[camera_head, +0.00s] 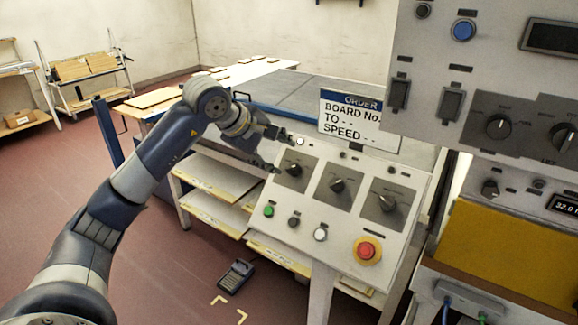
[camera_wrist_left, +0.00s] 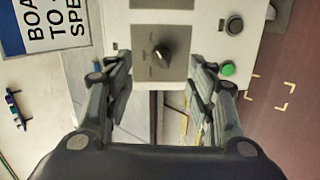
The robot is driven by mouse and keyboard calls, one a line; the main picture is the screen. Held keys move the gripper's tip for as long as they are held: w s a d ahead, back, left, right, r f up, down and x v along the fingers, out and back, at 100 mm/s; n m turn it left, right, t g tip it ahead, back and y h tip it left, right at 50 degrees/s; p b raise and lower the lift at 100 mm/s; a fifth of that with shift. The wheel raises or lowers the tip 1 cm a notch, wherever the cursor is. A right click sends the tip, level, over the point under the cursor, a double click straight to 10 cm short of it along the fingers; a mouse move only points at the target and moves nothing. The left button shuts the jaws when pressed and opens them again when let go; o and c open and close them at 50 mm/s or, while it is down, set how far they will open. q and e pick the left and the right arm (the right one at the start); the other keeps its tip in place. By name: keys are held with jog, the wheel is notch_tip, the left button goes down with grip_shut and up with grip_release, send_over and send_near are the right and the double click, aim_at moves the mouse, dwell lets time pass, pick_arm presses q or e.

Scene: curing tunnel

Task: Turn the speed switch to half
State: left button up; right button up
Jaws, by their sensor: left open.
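Three black rotary switches sit on grey plates on the sloped white control panel (camera_head: 330,239): a left one (camera_head: 293,170), a middle one (camera_head: 337,185) and a right one (camera_head: 386,203). Their labels are too small to read, so I cannot tell which is the speed switch. My left gripper (camera_head: 287,152) is open and empty, just left of the left switch. In the left wrist view one switch (camera_wrist_left: 161,53) shows ahead, between the open fingers (camera_wrist_left: 162,72) and apart from them; its pointer is tilted. My right gripper is not in view.
A sign (camera_head: 350,118) reading BOARD No., TO, SPEED stands behind the panel. Green (camera_head: 268,211), black and white buttons and a red emergency stop (camera_head: 367,250) line the panel's lower part. A taller panel with more knobs (camera_head: 498,126) stands at right. A handheld device (camera_head: 235,276) lies on the floor.

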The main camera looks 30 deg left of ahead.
aim_at(290, 166)
pick_arm(q)
jog(key=shift+y, duration=0.3)
jog(key=p+x, duration=0.1)
jog(key=x, duration=0.2)
jog(key=p+x, duration=0.1)
jog(key=x, duration=0.2)
jog(key=a+p+x, duration=0.1)
jog(key=x, duration=0.2)
jog(key=shift+w+f, duration=0.45)
jog(key=shift+f, duration=0.1)
jog(key=shift+c, duration=0.2)
jog(key=c, duration=1)
